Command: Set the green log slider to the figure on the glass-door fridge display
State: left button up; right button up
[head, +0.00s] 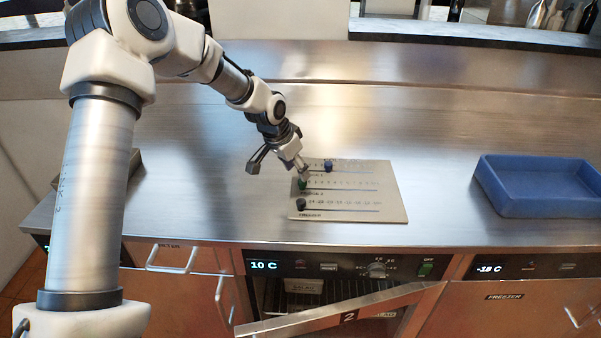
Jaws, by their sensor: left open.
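A pale log panel (390,205) lies on the steel counter with three slider rows. A green knob (302,185) is at the left end of the middle row, a blue knob (328,166) is in the top row, and a dark knob (301,204) is at the left of the bottom row, marked FREEZER. My left gripper (278,164) is open at the panel's upper left; one finger is just above the green knob, and contact is unclear. A display (264,265) above the glass-door fridge (348,318) reads 10 C. The row figures are too small to read surely.
A blue tray (545,205) stands on the counter at the right. A freezer display (490,269) at the lower right reads -18 C. The door marked 2 stands ajar below the counter. The counter (440,140) behind the panel is clear.

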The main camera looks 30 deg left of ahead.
aim_at(300, 180)
pick_arm(q)
jog(key=x, duration=0.5)
jog(key=shift+w+a, duration=0.1)
jog(key=shift+a, duration=0.15)
jog(key=shift+w+a+f, duration=0.1)
jog(key=shift+w+f, duration=0.05)
jog(key=shift+s+r, duration=0.25)
jog(key=shift+s+d+r, duration=0.1)
jog(key=shift+d, duration=0.15)
jog(key=c, duration=0.5)
grip_shut()
pick_arm(e)
jog(key=shift+w+r, duration=0.1)
